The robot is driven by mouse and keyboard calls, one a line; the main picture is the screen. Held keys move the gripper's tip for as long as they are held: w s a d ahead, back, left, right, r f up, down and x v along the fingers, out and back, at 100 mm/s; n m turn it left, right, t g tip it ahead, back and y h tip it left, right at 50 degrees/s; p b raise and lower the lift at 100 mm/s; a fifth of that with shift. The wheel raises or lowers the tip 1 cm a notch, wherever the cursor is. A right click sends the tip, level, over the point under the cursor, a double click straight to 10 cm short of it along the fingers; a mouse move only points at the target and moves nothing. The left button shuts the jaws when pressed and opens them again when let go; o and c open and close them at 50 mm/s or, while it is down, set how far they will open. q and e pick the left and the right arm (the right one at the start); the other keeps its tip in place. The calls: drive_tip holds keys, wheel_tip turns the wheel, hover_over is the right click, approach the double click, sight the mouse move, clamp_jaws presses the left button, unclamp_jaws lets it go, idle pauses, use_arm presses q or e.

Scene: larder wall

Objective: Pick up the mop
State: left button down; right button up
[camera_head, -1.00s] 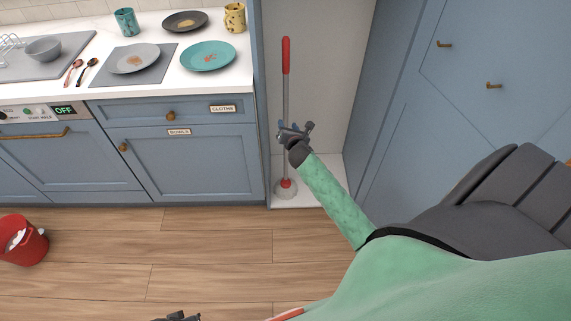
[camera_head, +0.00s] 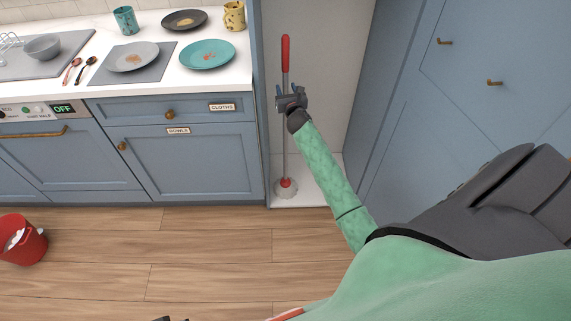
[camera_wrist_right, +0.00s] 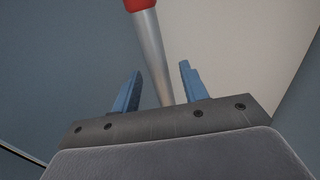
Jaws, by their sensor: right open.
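The mop (camera_head: 285,145) stands upright in a narrow niche, with a red grip on top, a grey metal shaft and a pale round head on the niche floor. My right gripper (camera_head: 290,89) is at the upper shaft, just below the red grip. In the right wrist view the shaft (camera_wrist_right: 151,55) runs down between the two open blue fingers (camera_wrist_right: 160,85), with gaps on both sides. Part of the shaft is hidden behind the gripper in the head view. A small dark part of my left gripper (camera_head: 172,319) shows at the bottom edge.
The niche has a pale back wall (camera_head: 325,60), with blue cabinets on both sides. A white counter (camera_head: 215,85) at left holds plates, cups and spoons. A red bucket (camera_head: 35,248) stands on the wooden floor at far left.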

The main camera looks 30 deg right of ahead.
drive_tip(key=shift+x, duration=0.95)
drive_tip(key=c, duration=0.8)
clamp_jaws()
drive_tip(key=shift+r, duration=0.1)
